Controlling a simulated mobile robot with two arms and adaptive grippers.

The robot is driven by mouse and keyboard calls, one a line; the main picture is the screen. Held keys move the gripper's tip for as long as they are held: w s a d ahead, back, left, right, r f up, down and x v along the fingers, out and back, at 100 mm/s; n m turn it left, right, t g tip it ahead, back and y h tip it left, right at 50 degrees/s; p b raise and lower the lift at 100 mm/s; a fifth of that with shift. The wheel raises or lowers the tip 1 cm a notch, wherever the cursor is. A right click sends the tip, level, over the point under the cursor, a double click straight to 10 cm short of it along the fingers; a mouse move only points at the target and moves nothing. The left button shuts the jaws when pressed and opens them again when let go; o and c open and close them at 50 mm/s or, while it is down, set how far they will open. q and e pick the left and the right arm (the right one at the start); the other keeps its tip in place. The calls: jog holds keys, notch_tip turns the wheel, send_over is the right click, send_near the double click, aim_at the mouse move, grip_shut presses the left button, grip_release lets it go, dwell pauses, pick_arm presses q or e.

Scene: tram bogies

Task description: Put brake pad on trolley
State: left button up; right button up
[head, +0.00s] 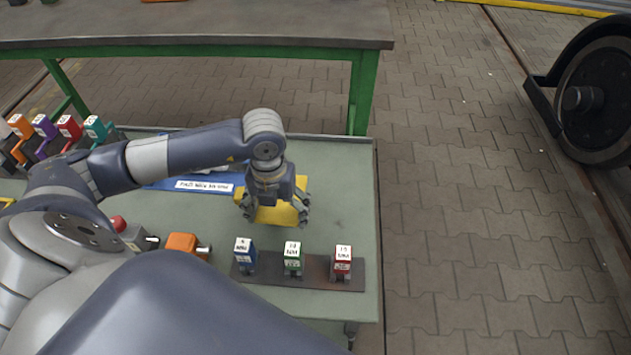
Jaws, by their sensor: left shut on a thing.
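A yellow block (287,213), which looks like the brake pad, is between the fingers of my left gripper (274,208). The gripper points down and is shut on it, hiding part of the block. Both are over the grey-green top of the trolley (340,205), right of a blue mat (165,185) with a white label. I cannot tell whether the block touches the trolley top. My right gripper is not in view.
Blue (244,256), green (292,259) and red (342,262) labelled pieces stand on a dark strip in front. An orange tool (186,244) lies left of them. A green-framed bench (200,30) stands behind. A dark wheel (597,98) is far right. The trolley's right side is clear.

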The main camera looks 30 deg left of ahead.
pick_arm(q)
jog(key=shift+w+f, duration=0.1)
jog(key=shift+w, duration=0.05)
jog(key=shift+n, duration=0.3)
jog(key=w+d, duration=0.1)
jog(key=w, duration=0.3)
jog(key=w+d+f, duration=0.1)
jog(key=w, duration=0.4)
jog(key=w+d+b, duration=0.1)
jog(key=w, duration=0.4)
jog(key=shift+w+d+f, duration=0.2)
jog(key=shift+d, duration=0.2)
jog(key=shift+w, duration=0.25)
jog(key=shift+w+d, duration=0.1)
jog(key=shift+w, duration=0.05)
jog(key=shift+f, duration=0.35)
notch_tip(320, 180, down, 2)
jog(key=shift+f, duration=0.4)
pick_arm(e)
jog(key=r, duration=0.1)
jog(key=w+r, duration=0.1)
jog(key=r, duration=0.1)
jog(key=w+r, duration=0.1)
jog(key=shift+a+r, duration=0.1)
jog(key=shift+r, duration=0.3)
pick_arm(q)
jog(key=shift+f+b, duration=0.1)
jog(key=shift+b, duration=0.2)
